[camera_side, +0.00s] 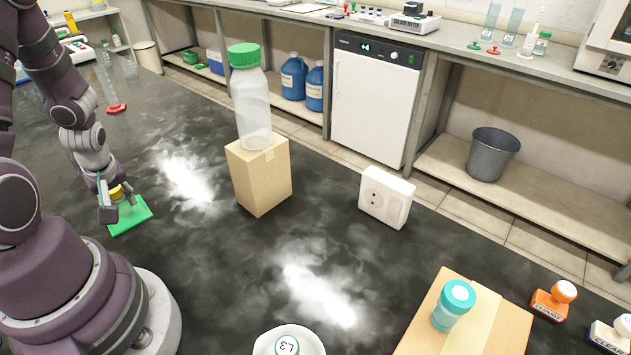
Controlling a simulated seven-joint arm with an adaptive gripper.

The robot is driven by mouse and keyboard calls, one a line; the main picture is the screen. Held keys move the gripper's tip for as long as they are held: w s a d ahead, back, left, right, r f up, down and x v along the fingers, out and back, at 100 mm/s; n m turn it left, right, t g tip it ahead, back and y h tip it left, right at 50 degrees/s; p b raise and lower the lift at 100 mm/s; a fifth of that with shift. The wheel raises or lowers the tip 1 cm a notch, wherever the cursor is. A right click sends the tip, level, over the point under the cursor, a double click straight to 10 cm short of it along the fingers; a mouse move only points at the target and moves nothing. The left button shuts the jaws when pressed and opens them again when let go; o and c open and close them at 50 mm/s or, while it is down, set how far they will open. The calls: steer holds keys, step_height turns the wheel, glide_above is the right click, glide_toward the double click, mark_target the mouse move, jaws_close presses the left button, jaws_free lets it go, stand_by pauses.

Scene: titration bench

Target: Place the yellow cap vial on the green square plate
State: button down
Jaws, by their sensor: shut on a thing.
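The green square plate (131,217) lies flat on the dark bench at the left. My gripper (118,200) is low over the plate and shut on the yellow cap vial (116,191). The yellow cap shows between the fingers; most of the vial's body is hidden by the gripper. I cannot tell whether the vial's base touches the plate.
A cardboard box (262,182) carries a clear bottle with a green cap (250,100). A white socket block (386,197) stands to its right. A teal-capped vial (453,305) is on another box (493,325). A white dish (268,341) holds a lidded vial. Bench around the plate is clear.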

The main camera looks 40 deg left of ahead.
steer(key=shift+f, duration=0.2)
steer(key=c, duration=0.8)
jaws_free()
steer(key=shift+r, duration=0.1)
steer(key=v, duration=1.2)
steer(key=w+d+r+m+t+h, duration=0.1)
steer(key=w+d+r+m, duration=0.1)
steer(key=d+m, duration=0.3)
steer(key=w+d+r+m+t+h, duration=0.2)
steer(key=d+r+m, duration=0.2)
steer(key=d+m, duration=0.2)
steer(key=w+d+r+m+t+h, duration=0.1)
steer(key=w+d+r+m+t, duration=0.1)
steer(key=d+m, duration=0.3)
steer(key=shift+d+r+m+h, duration=0.2)
steer(key=shift+r+m+h, duration=0.1)
steer(key=shift+r+m, duration=0.25)
